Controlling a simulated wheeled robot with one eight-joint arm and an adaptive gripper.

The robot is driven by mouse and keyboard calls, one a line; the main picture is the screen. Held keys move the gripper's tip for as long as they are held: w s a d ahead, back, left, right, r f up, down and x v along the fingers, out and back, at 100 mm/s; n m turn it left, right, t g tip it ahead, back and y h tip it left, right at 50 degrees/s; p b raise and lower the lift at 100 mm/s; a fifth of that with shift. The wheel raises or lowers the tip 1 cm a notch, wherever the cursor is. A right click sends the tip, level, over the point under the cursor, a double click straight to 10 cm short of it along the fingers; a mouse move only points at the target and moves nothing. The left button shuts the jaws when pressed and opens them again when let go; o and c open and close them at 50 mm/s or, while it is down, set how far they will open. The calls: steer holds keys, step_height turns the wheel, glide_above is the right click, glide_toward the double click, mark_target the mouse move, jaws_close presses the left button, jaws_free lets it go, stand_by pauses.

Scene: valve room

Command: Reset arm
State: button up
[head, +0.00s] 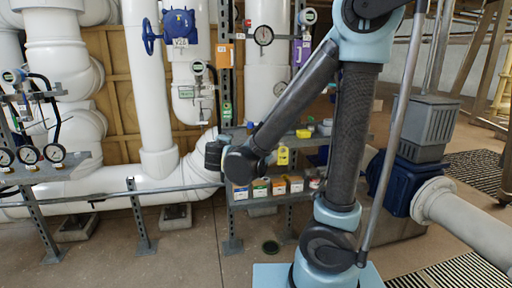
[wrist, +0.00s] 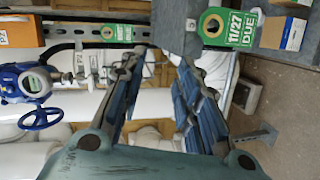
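My arm stands on the right in the head view, rising from its base and bending down to the left. My gripper (head: 213,153) is at the arm's end, in front of the white pipes and at the left end of the shelf; its fingers are too small to make out there. In the wrist view my gripper (wrist: 160,60) shows two blue-padded fingers spread apart. Nothing is between them; white pipe shows through the gap.
A shelf unit (head: 238,202) with small boxes (head: 278,186) is beside the forearm. A blue valve (head: 180,28), pressure gauges (head: 29,154) and a low rail (head: 95,199) are left. A pump (head: 395,180) is right. Floor in front is mostly clear.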

steer(key=s+d+f+m+g+h, duration=0.1)
steer(key=d+f+m+g, duration=0.15)
steer(key=d, duration=0.55)
steer(key=s+d+f+m+g+h, duration=0.2)
steer(key=d+m, duration=0.1)
steer(key=d, duration=0.6)
steer(key=s+d+f+m+g+h, duration=0.1)
steer(key=d+f+m+g, duration=0.15)
steer(key=d, duration=0.55)
steer(key=s+d+f+m+g+y, duration=0.1)
steer(key=s+d+f+m+g, duration=0.1)
steer(key=s, duration=0.4)
steer(key=s+d+f+m+g+y, duration=0.1)
steer(key=s+d+f+m+g, duration=0.1)
steer(key=s, duration=0.5)
steer(key=s+d+f+m+g+y, duration=0.1)
steer(key=s+d+f+m+g, duration=0.1)
steer(key=s, duration=0.4)
steer(key=f+m, duration=0.1)
steer(key=m, duration=0.1)
steer(key=shift+s+f+m+g+y, duration=0.25)
steer(key=shift+f+m+g+y, duration=0.05)
steer(key=shift+f+y, duration=0.1)
steer(key=shift+w+a+f, duration=0.1)
steer(key=shift+w+f, duration=0.1)
steer(key=shift+w, duration=0.25)
